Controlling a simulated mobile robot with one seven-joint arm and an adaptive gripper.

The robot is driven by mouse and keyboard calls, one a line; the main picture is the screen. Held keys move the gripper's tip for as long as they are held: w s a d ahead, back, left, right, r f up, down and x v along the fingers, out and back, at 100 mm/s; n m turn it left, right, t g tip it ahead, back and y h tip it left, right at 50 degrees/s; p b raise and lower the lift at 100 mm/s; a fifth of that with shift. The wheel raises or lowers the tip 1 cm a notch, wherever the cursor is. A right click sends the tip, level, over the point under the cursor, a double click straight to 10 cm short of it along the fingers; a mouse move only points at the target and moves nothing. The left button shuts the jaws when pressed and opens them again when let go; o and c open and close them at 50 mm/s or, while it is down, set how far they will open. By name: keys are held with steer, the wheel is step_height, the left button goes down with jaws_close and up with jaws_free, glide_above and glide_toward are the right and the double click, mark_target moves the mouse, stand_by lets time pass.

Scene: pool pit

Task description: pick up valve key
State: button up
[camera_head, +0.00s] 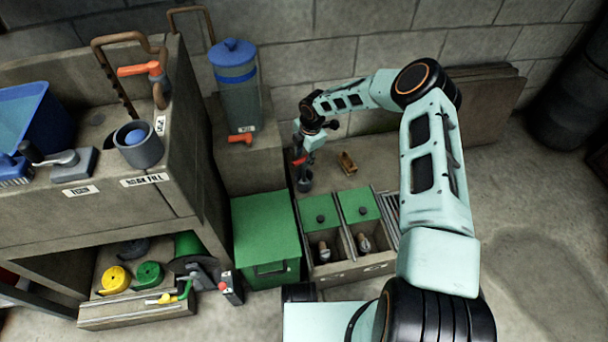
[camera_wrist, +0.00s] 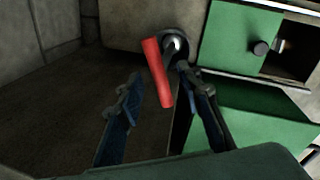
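A red bar (camera_wrist: 157,72) with a grey metal part behind it shows in the wrist view. It looks like the handle of the valve key, though I cannot be sure. In the head view a small bit of red (camera_head: 299,161) shows at my gripper (camera_head: 304,154), above a dark round piece (camera_head: 305,183). In the wrist view my gripper (camera_wrist: 159,76) is open. One blue-padded finger is left of the red bar and the other right of it, with gaps on both sides. The lower part of the tool is hard to make out.
Two bins with green lids (camera_head: 320,214) hold small objects just in front of my gripper. A larger green box (camera_head: 265,240) stands left of them. A blue-lidded canister (camera_head: 238,90) is at the back left. A brown block (camera_head: 347,163) lies nearby. Floor at right is clear.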

jaws_close()
stand_by(0.4)
